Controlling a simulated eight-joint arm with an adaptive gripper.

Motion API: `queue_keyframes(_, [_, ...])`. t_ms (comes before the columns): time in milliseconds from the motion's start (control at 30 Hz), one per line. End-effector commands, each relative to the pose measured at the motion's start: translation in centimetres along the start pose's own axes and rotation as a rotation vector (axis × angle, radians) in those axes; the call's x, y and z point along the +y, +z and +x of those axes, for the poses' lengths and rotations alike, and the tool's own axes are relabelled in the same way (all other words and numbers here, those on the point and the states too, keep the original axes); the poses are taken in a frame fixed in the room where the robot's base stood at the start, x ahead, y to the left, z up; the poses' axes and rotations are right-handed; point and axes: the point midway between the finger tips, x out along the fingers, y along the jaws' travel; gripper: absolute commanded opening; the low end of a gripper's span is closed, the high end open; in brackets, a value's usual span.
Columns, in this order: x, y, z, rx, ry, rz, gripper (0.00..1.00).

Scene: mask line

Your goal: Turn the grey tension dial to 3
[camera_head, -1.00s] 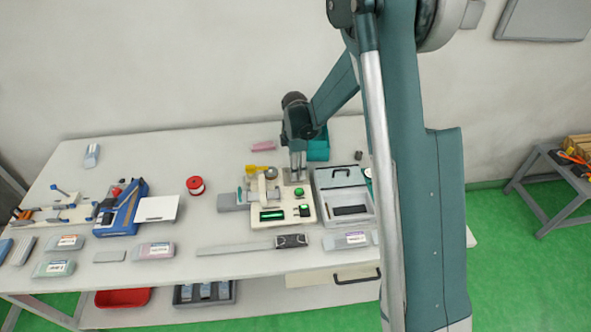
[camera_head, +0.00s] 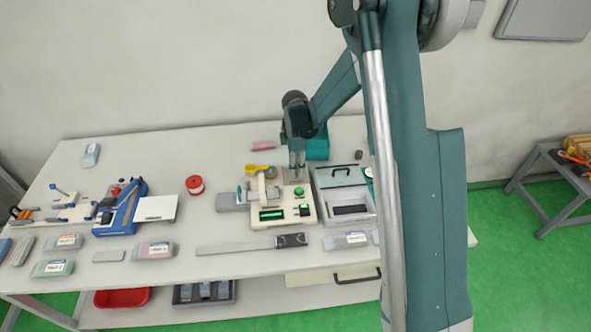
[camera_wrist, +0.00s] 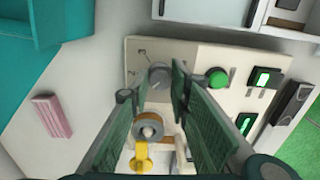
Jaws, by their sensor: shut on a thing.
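The grey tension dial (camera_wrist: 159,75) is a round knob on the cream machine panel, seen in the wrist view. My gripper (camera_wrist: 161,77) points down at the panel with its two green-padded fingers on either side of the dial, shut on it. In the head view my gripper (camera_head: 297,163) is over the back right part of the cream machine (camera_head: 288,218) and hides the dial.
The panel carries a round green button (camera_wrist: 218,77), a green-lit switch (camera_wrist: 264,77) and a green display (camera_head: 271,215). A grey tray (camera_head: 343,190) stands close on the right. A teal bin (camera_head: 318,147) and a pink block (camera_head: 263,145) are behind. A red spool (camera_head: 195,185) lies left.

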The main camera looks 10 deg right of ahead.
Motion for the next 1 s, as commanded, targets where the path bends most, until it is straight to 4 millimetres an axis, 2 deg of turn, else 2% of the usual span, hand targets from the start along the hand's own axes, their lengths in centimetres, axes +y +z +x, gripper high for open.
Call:
queue_keyframes(267, [-0.02, -0.04, 0.25, 0.007, 0.000, 0.181, 0.08])
queue_keyframes(1000, [-0.05, -0.01, 0.17, 0.032, 0.000, 0.876, 0.08])
